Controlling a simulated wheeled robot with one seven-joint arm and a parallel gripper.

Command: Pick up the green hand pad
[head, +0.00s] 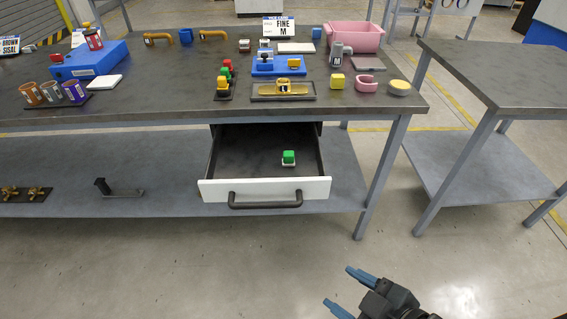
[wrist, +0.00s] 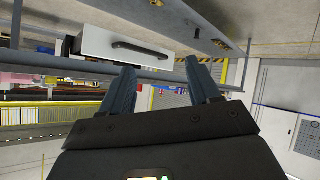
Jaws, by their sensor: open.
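In the wrist view my gripper (wrist: 158,66) also shows open and empty. The white drawer front (wrist: 95,42) with its dark handle appears there at the upper left; the green pad does not show in that view.
The drawer hangs under a dark workbench (head: 150,103) holding small tools, mugs, a blue box (head: 103,58) and a pink bin (head: 355,36). A lower shelf (head: 150,165) and bench leg (head: 382,175) flank the drawer. The floor before it is clear. A second table (head: 500,75) stands right.

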